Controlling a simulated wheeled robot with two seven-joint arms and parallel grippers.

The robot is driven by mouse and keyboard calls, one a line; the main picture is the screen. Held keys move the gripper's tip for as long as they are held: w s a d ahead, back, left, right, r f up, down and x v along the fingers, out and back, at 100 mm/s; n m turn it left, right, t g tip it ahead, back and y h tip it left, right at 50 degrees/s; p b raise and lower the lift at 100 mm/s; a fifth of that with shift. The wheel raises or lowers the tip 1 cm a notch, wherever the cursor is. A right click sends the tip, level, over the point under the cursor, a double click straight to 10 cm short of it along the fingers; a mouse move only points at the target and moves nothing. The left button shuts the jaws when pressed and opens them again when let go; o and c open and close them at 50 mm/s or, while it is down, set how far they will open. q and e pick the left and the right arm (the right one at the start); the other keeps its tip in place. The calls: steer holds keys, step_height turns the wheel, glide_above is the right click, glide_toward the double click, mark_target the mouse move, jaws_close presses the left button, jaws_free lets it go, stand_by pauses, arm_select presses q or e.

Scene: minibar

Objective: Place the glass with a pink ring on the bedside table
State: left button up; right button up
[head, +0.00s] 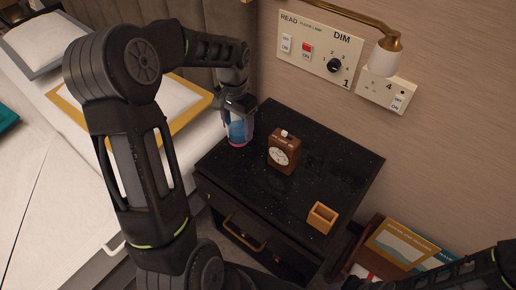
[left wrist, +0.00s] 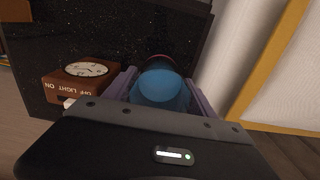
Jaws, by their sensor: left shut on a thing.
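The glass with a pink ring (head: 239,130) looks blue, with the pink ring near its base. It is upright at the far left corner of the black bedside table (head: 335,180). My left gripper (head: 238,112) is shut on the glass from above. In the left wrist view the blue glass (left wrist: 162,88) sits between the fingers, over the dark tabletop (left wrist: 120,30). I cannot tell whether its base touches the table. My right gripper is not in view; only part of my right arm shows at the lower right.
A brown clock (head: 284,154) stands right of the glass, and also shows in the left wrist view (left wrist: 82,80). A small wooden box (head: 322,217) is near the table's right front. A bed (head: 60,150) adjoins on the left. A wall panel (head: 320,50) and lamp (head: 384,60) are behind.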

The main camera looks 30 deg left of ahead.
mark_target(238, 135)
arm_select(q)
steer(key=shift+f, duration=1.85)
steer(key=shift+f, duration=0.1)
steer(key=shift+f+b, duration=0.4)
steer(key=shift+f, duration=1.35)
steer(key=shift+f, duration=0.15)
steer(key=o, duration=1.8)
steer(key=shift+c, duration=0.2)
